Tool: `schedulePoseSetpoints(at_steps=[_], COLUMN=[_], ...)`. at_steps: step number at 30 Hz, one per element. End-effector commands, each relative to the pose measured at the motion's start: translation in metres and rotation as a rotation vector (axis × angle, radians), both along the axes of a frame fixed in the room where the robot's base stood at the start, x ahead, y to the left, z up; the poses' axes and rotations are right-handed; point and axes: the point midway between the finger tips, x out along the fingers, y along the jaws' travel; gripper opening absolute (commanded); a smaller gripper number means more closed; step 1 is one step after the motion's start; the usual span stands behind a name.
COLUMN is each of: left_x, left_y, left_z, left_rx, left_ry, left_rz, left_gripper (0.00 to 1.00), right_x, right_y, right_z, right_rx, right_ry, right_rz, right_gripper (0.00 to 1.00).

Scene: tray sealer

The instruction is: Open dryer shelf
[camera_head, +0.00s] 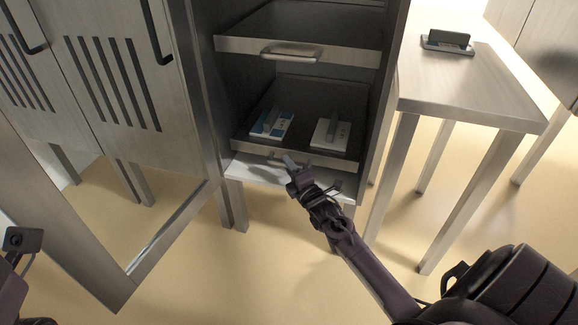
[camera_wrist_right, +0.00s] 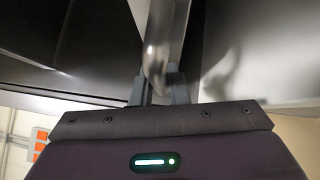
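The dryer is a metal cabinet with pull-out shelves. Its lower shelf (camera_head: 240,141) holds a blue-and-white package (camera_head: 271,125) and a white package (camera_head: 329,136). The upper shelf (camera_head: 347,55) has a bar handle (camera_head: 291,52) and looks empty. My right gripper (camera_head: 291,162) is at the lower shelf's front handle (camera_head: 272,161). In the right wrist view, the handle (camera_wrist_right: 158,45) runs between the two fingers (camera_wrist_right: 158,92), which look closed around it. Only a dark part of my left arm shows at the lower left edge; its fingers are out of sight.
The dryer's open door (camera_head: 172,233) stands out to the left over the floor. Closed louvred cabinets (camera_head: 110,70) are at the left. A metal table (camera_head: 460,88) with a small dark device (camera_head: 447,40) stands close on the right. The floor in front is clear.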

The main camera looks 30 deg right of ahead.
Motion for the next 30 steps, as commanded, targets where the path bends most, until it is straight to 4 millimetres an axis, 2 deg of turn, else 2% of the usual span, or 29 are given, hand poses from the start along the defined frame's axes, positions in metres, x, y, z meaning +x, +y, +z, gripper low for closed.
schedulePoseSetpoints(at_steps=[2, 11, 16, 18, 24, 30], left_x=[0.000, 0.000, 0.000, 0.004, 0.005, 0.006], left_y=[0.000, 0.000, 0.001, 0.002, 0.003, 0.003], left_z=[0.000, 0.001, 0.005, -0.001, 0.015, 0.024], left_rx=[0.000, 0.000, -0.002, 0.000, -0.002, -0.004], left_ry=[0.000, 0.000, 0.005, 0.040, 0.071, 0.105], left_rz=[0.000, 0.000, -0.001, 0.003, -0.001, -0.003], left_gripper=[0.36, 0.36, 0.36, 0.36, 0.36, 0.36], right_x=[0.000, -0.001, -0.007, -0.013, -0.040, -0.067], right_y=[0.000, 0.001, 0.008, 0.015, 0.046, 0.078], right_z=[0.000, 0.000, 0.001, 0.002, 0.005, 0.003], right_rx=[0.000, 0.000, 0.001, 0.002, 0.003, 0.002], right_ry=[0.001, 0.001, 0.003, 0.005, 0.007, 0.005], right_rz=[0.000, 0.000, 0.000, 0.001, 0.001, 0.002], right_gripper=[0.00, 0.00, 0.00, 0.00, 0.00, 0.00])
